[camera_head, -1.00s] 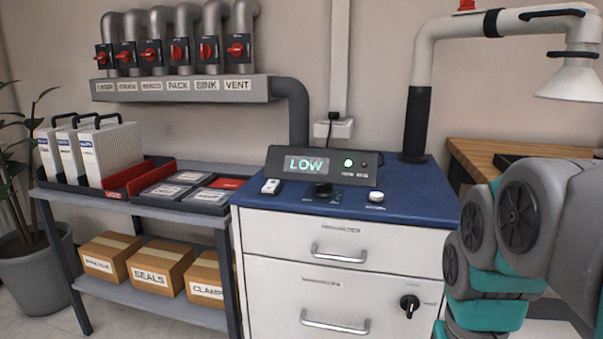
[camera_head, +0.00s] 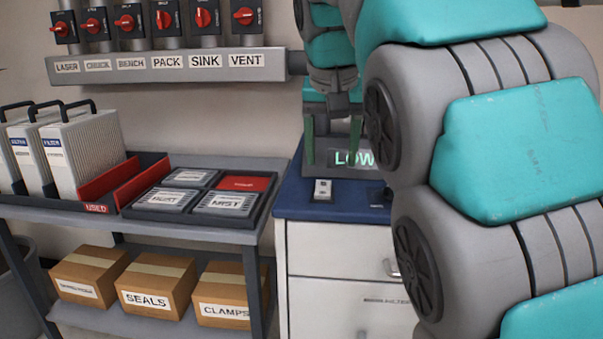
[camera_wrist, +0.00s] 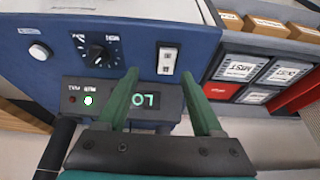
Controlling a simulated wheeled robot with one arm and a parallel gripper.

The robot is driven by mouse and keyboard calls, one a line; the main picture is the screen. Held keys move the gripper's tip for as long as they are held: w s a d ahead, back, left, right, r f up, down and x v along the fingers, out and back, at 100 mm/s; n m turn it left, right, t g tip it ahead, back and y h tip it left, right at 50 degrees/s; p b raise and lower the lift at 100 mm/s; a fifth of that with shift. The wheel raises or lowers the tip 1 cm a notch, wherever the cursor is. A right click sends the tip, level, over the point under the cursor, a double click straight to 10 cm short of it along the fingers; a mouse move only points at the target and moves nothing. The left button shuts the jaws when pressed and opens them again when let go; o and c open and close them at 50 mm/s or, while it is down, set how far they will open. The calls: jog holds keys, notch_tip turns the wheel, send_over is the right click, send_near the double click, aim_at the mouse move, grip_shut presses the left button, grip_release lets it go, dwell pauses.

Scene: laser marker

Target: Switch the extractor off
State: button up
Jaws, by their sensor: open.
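The display box (camera_head: 345,171) stands on the blue cabinet top and reads LOW in green, partly hidden by my arm.
Red-handled duct valves (camera_head: 203,18) line the wall above labelled plates. A shelf cart (camera_head: 250,165) at left holds filters, a tray (camera_head: 268,192) and boxes (camera_head: 157,287). My arm hides the right side of the cabinet. The blue top around the rocker is mostly clear.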

aim_at(323, 188)
jog(key=shift+w+a+f+b, duration=0.35)
jog(key=shift+w+a+b, duration=0.2)
jog(key=shift+a+b, duration=0.1)
jog(key=shift+b+x, duration=1.05)
jog(key=shift+x, duration=2.15)
grip_shut()
